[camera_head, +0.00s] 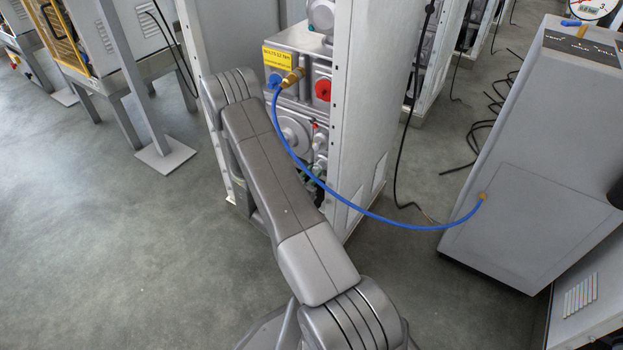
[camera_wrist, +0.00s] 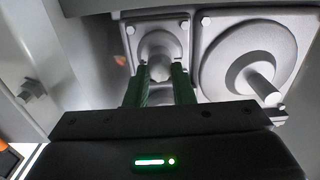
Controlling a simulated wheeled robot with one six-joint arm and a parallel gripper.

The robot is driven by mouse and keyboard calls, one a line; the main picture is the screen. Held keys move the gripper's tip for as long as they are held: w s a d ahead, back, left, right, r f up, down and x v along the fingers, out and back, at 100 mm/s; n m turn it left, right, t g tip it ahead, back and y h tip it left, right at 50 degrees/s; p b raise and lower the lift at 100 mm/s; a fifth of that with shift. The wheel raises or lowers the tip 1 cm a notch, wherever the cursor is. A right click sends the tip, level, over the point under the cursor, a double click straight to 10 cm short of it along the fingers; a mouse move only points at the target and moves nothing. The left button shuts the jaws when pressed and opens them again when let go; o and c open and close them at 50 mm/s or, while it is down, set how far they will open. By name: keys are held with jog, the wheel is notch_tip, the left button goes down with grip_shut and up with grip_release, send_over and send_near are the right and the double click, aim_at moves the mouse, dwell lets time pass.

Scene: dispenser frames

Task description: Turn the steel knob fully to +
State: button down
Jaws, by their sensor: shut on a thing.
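The steel knob (camera_wrist: 159,68) shows in the wrist view as a small grey round part on a square bolted plate. My gripper (camera_wrist: 160,84) has its two green fingers on either side of the knob, shut on it. The fingers hide part of the knob's sides, and no + mark can be made out. In the head view my gripper (camera_head: 313,178) is low at the front of the grey dispenser unit (camera_head: 300,100), partly hidden behind my arm. The knob cannot be made out there.
A large round grey cover (camera_wrist: 245,62) with a protruding pin is right of the knob. Above are a red knob (camera_head: 322,90), a brass fitting (camera_head: 292,77) and a blue hose (camera_head: 330,188) running to a grey cabinet (camera_head: 530,170). A white post (camera_head: 375,100) stands close right.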

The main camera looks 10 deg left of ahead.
jog(key=m+b, duration=0.4)
jog(key=m, duration=0.1)
jog(key=shift+f+m+b, duration=0.15)
jog(key=shift+m+b, duration=0.15)
jog(key=m, duration=0.3)
jog(key=shift+d+m, duration=0.1)
jog(key=shift+m, duration=0.2)
jog(key=m, duration=0.3)
jog(key=shift+m, duration=0.3)
jog(key=m, duration=1.3)
jog(key=c, duration=1.2)
grip_release()
jog(key=shift+c, duration=0.2)
